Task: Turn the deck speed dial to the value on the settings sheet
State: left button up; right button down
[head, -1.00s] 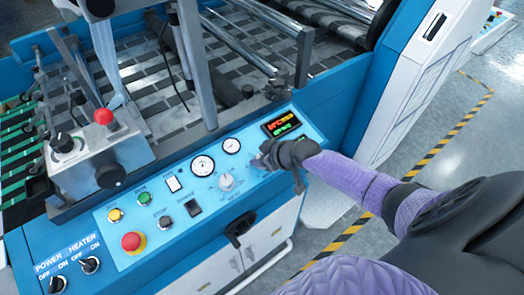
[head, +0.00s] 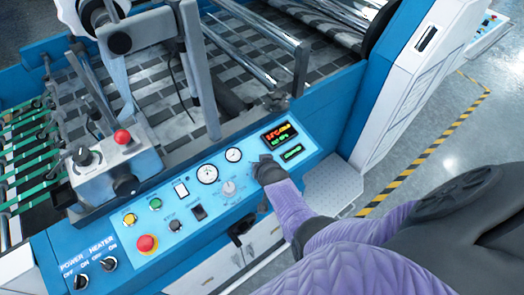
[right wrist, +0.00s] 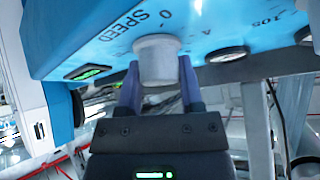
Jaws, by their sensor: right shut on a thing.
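In the right wrist view, a light grey round dial (right wrist: 158,58) stands out from the blue panel beside the printed word SPEED and a 0 mark. My right gripper (right wrist: 160,92) has its two purple-grey fingers on either side of this dial, shut on it. In the head view, my right gripper (head: 264,168) reaches the control panel (head: 213,225) just left of the lower green display and covers the dial there. The dial's pointer and set value cannot be read. No settings sheet can be made out. My left gripper is not in view.
Near the right gripper are a display with red and green digits (head: 278,133), a smaller green display (head: 292,153), another pale knob (head: 229,188) and two round gauges. A red emergency button (head: 147,244) and power switches sit at the panel's left. Rollers lie behind the panel.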

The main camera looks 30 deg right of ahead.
jog(key=shift+s+a+f+m, duration=0.1)
jog(key=shift+s+f+m, duration=0.15)
jog(key=shift+m, duration=0.25)
